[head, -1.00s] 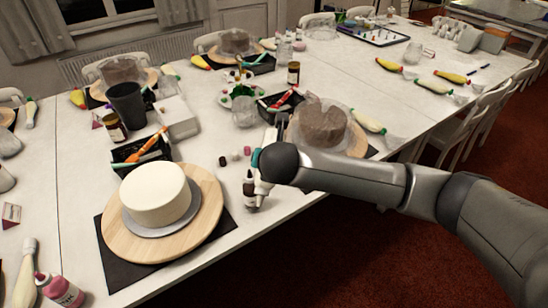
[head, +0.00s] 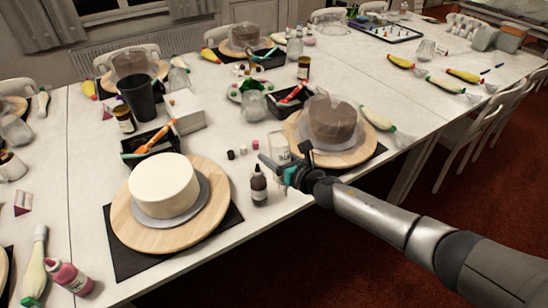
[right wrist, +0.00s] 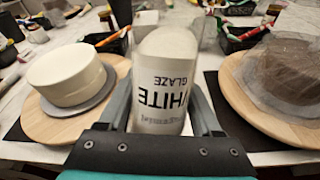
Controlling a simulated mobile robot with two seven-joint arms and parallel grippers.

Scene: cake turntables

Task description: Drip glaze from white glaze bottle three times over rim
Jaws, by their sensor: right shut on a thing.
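My right gripper (head: 288,174) is shut on the white glaze bottle (head: 278,151), near the table's front edge. In the right wrist view the bottle (right wrist: 163,75) sits between the two fingers, its label partly upside down and its broad rounded end up; no nozzle shows. A plain cream cake (head: 163,185) stands on a grey board over a round wooden turntable (head: 135,236), left of the gripper. In the right wrist view that cake (right wrist: 66,75) is left of the bottle. My left gripper is not in view.
A dark brown bottle (head: 259,187) stands between the cake and my gripper. A wrapped brown cake (head: 333,122) on another turntable is just behind and right. A black tray of tools (head: 149,143) is behind the cream cake. A pink bottle (head: 69,276) lies front left.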

